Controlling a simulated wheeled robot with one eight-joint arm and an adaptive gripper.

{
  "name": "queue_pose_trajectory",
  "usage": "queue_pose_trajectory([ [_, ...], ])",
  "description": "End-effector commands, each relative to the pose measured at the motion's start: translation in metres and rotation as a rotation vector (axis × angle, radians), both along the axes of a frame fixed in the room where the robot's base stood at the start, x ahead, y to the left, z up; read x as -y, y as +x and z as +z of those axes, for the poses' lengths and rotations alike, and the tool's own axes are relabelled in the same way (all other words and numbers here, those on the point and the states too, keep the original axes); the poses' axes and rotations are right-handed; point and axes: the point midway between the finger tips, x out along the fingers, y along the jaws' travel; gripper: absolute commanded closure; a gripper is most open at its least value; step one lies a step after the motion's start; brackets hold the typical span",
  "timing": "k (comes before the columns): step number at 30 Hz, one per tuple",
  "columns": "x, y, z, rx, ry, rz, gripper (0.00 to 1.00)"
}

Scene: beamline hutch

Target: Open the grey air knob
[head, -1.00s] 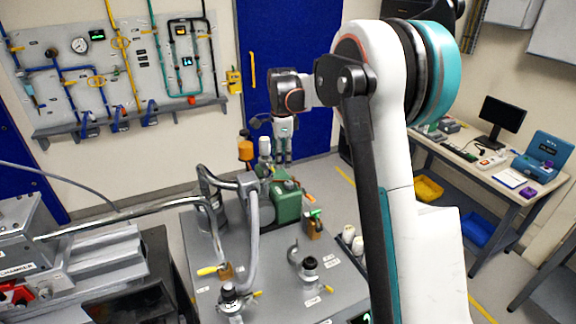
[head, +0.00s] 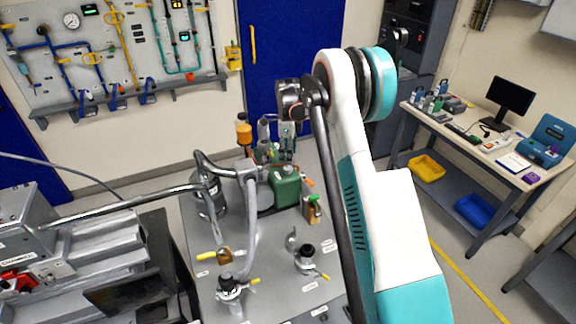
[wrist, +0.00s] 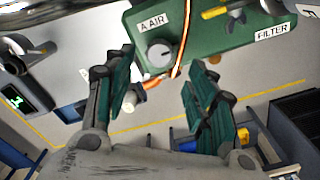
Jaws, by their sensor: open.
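The grey air knob (wrist: 159,54) is a round dial with a white pointer mark. It sits on the face of a green box (wrist: 215,42), beside a label reading "A AIR", in the wrist view. The green box also shows on the bench in the head view (head: 286,188), where the knob cannot be made out. My gripper (wrist: 163,78) is open and empty. Its two teal-padded fingers point toward the green box, with the knob ahead of the gap between them. They look apart from the knob.
An orange cable (wrist: 180,45) runs over the green box just right of the knob. A yellow-handled valve (wrist: 218,12) and a "FILTER" label are further right. In the head view, silver pipes (head: 248,215) and an orange-capped bottle (head: 243,133) stand near the green box.

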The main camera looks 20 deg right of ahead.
Motion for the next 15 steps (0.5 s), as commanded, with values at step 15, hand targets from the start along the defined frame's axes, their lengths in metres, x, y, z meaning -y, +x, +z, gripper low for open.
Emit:
queue_pose_trajectory([
  [15,0.000,0.000,-0.061,0.000,0.000,0.001,0.49],
])
